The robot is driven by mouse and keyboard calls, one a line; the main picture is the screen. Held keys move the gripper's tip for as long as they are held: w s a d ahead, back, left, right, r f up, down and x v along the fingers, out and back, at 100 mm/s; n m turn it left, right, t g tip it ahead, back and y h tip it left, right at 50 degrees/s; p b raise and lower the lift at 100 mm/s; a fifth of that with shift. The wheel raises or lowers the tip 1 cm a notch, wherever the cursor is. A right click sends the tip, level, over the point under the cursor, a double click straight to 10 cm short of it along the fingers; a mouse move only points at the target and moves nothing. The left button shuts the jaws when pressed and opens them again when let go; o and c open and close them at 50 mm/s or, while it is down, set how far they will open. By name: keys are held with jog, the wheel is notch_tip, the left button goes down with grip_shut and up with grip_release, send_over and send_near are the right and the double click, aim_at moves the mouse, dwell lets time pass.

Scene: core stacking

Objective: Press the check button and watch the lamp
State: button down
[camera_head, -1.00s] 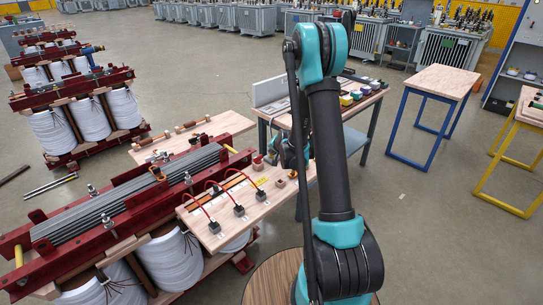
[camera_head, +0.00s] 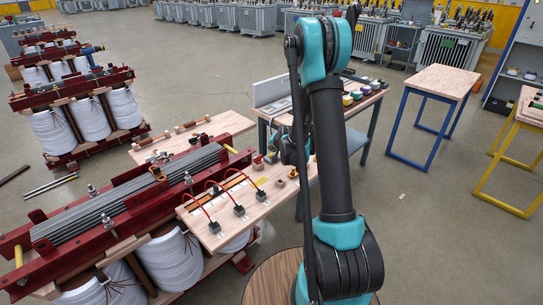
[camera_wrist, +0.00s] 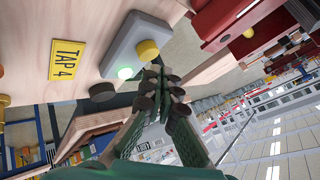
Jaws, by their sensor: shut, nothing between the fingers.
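In the wrist view a grey box (camera_wrist: 135,38) sits on the wooden board (camera_wrist: 75,25). It carries a round yellow button (camera_wrist: 147,50) and a small lamp (camera_wrist: 125,73) that glows pale green-white. My gripper (camera_wrist: 155,76) is shut and empty. Its fingertips appear just below the yellow button and right of the lamp in the picture; I cannot tell if they touch the box. A yellow TAP 4 plate (camera_wrist: 66,61) lies on the board to the left. In the head view my arm hides most of the gripper, and the box is not clear.
A dark round knob (camera_wrist: 103,91) sits near the lamp. In the head view, red leads with black clips (camera_head: 239,210) stand on the board beside the red-framed transformer core (camera_head: 130,200). A workbench (camera_head: 372,95) is behind the arm. The floor around the blue-legged table (camera_head: 440,85) is clear.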

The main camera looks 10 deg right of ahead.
jog(key=shift+r, duration=2.5)
jog(key=shift+s+r, duration=0.1)
jog(key=shift+s, duration=0.05)
jog(key=s+d+r+n+g+h, duration=0.1)
jog(key=s+d+n+g, duration=0.1)
jog(key=s, duration=1.8)
jog(key=s+d+r+n+g+h, duration=0.1)
jog(key=s+n, duration=0.3)
jog(key=s, duration=1.6)
jog(key=shift+s+d+n+g, duration=0.3)
jog(key=shift+d+g, duration=0.15)
jog(key=shift+g, duration=0.45)
